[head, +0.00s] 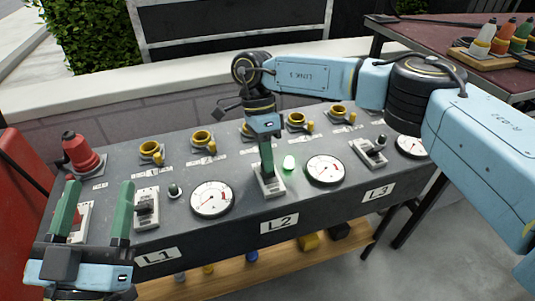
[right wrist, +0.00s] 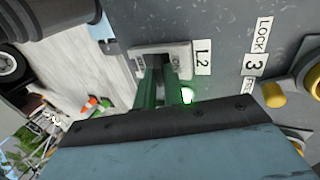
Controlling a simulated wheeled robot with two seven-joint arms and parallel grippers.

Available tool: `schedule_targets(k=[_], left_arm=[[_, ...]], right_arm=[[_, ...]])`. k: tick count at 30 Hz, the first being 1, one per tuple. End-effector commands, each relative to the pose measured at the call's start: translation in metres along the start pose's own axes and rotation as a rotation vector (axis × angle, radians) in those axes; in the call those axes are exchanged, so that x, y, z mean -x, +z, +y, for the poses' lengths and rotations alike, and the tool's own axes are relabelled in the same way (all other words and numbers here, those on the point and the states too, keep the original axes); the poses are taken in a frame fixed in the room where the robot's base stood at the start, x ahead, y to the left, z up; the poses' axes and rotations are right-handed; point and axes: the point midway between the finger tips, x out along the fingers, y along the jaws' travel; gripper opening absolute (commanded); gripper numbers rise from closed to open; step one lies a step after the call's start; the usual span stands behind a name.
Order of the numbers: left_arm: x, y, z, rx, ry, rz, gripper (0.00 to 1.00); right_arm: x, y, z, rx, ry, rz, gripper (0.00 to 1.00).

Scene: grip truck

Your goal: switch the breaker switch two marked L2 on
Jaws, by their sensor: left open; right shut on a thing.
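The L2 breaker switch (head: 271,189) sits on the grey panel above the L2 label (head: 279,223). It also shows in the right wrist view (right wrist: 137,57), with the L2 tag beside it. My right gripper (head: 267,172) points down at this switch, its green fingers shut on the lever. The fingers hide most of the lever, so its exact position is unclear. The lamp (head: 289,162) beside the switch glows green, also in the right wrist view (right wrist: 187,95). My left gripper (head: 97,190) is open and empty over the panel's left end, near the L1 switch.
The L1 switch (head: 146,207) and L3 switch (head: 371,151) have dark lamps beside them. Round dials (head: 212,198) stand between the switches. Yellow ring fittings (head: 202,139) line the back. A red plug-like part (head: 82,152) stands at the left. A dark red table (head: 430,40) is behind right.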

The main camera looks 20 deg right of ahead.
Motion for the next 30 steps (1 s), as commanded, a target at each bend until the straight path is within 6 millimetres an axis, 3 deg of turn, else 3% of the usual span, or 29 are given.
schedule_targets(k=[19, 20, 24, 30], left_arm=[[0.0005, -0.0101, 0.0020, 0.004, 0.005, 0.066, 0.64], [0.0005, -0.0101, 0.0020, 0.004, 0.005, 0.066, 0.64], [0.0005, -0.0102, 0.0021, 0.004, 0.005, 0.066, 0.64], [0.0004, -0.0102, 0.0021, 0.004, 0.005, 0.066, 0.64]], right_arm=[[0.0005, 0.0006, -0.0049, 0.001, 0.094, -0.005, 0.00], [0.0005, 0.0006, -0.0049, 0.001, 0.094, -0.005, 0.14], [0.0004, 0.0005, -0.0048, 0.001, 0.094, -0.004, 0.33], [0.0000, 0.0002, -0.0049, 0.001, 0.094, -0.003, 0.33]])
